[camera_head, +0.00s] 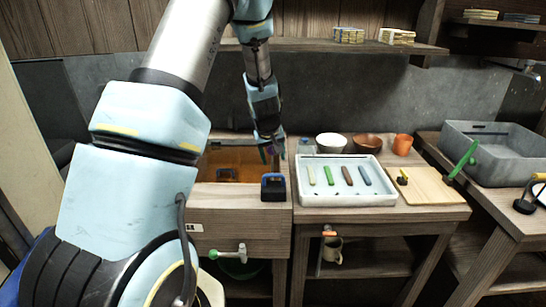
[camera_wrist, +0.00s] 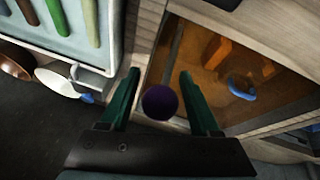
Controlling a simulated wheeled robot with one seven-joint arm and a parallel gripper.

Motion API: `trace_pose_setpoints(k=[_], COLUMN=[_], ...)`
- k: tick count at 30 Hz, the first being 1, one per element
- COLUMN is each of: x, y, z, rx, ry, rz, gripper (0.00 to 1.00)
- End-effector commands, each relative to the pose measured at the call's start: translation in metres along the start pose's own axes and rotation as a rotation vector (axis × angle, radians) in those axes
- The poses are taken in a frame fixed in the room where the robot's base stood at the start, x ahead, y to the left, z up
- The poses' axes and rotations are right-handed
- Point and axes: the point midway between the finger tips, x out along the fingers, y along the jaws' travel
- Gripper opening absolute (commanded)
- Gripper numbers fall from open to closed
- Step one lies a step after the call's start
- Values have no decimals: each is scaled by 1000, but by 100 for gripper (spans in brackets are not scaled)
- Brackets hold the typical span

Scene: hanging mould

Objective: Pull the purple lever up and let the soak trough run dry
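The soak trough (camera_head: 222,160) is a wooden box holding amber-brown liquid, at the left of the bench. Its liquid also shows in the wrist view (camera_wrist: 195,70), with an orange piece (camera_wrist: 216,46) and a blue curved piece (camera_wrist: 242,88) in it. The purple lever's round knob (camera_wrist: 160,102) is between my gripper's fingers in the wrist view; its stem is hidden. My gripper (camera_wrist: 160,90) is open, with green fingers either side of the knob and gaps visible. In the head view my gripper (camera_head: 271,151) points down at the trough's back right, mostly covering the knob.
A black block with a blue handle (camera_head: 273,188) sits at the trough's front right. A white tray (camera_head: 345,199) with several coloured sticks is to the right, with a white bowl (camera_head: 331,143), brown bowl (camera_head: 367,143) and orange cup (camera_head: 402,144) behind. A grey basin (camera_head: 500,165) stands far right.

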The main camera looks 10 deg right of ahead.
Motion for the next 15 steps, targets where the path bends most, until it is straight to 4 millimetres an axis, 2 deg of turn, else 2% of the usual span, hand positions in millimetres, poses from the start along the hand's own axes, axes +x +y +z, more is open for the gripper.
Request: trace_pose_setpoints(k=[2,15], x=[0,0], y=[0,0], z=[0,0], rx=[0,0], ry=[0,0], rz=[0,0], gripper=[53,3])
